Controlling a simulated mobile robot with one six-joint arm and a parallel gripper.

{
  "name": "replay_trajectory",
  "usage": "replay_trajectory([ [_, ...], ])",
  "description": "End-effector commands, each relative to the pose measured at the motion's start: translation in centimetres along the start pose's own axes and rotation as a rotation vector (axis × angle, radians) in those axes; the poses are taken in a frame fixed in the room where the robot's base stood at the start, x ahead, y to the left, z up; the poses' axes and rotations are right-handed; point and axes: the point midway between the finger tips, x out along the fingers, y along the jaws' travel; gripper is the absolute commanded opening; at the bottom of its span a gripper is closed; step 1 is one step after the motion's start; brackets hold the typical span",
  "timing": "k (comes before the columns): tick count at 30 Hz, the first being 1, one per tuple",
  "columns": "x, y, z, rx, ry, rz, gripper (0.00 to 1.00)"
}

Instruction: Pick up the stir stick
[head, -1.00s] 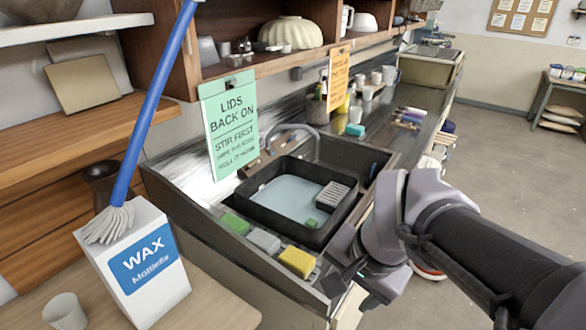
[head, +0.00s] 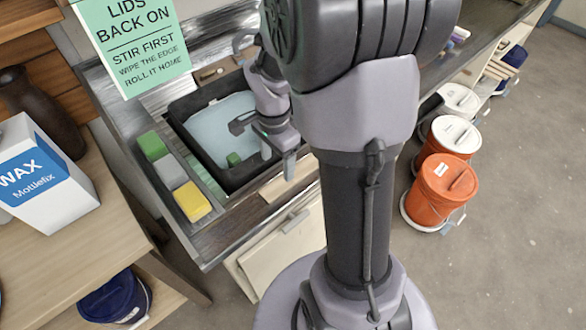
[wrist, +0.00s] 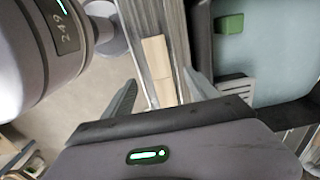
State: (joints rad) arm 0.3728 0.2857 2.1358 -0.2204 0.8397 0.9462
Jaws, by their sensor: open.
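A pale, flat wooden piece, which looks like the stir stick (head: 290,182), lies along the front edge of the sink counter, partly hidden behind my arm in the head view. In the wrist view the stick (wrist: 156,62) shows as a light wooden strip between my fingers and beyond their tips. My gripper (head: 265,148) is open and empty over the front of the black tub and the counter edge. Its two fingers (wrist: 160,77) stand apart on either side of the strip in the wrist view. I cannot tell the height gap.
Orange (head: 440,190) and white-lidded buckets (head: 455,134) stand on the floor at right.

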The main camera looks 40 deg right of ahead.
Motion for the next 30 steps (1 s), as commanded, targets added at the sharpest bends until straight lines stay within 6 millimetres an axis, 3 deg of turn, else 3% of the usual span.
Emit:
replay_trajectory([
  [1,1.6,0.0,0.0,0.000,-0.001,0.002,0.67],
  [7,4.1,0.0,0.2,-0.001,-0.001,0.000,0.67],
  [13,8.0,0.2,0.9,0.000,-0.001,0.000,0.67],
  [21,8.5,0.1,0.8,-0.001,-0.001,-0.002,0.67],
  [23,8.5,0.1,0.8,-0.001,-0.001,-0.002,0.59],
  [30,8.5,0.1,0.8,-0.001,-0.001,-0.002,0.12],
])
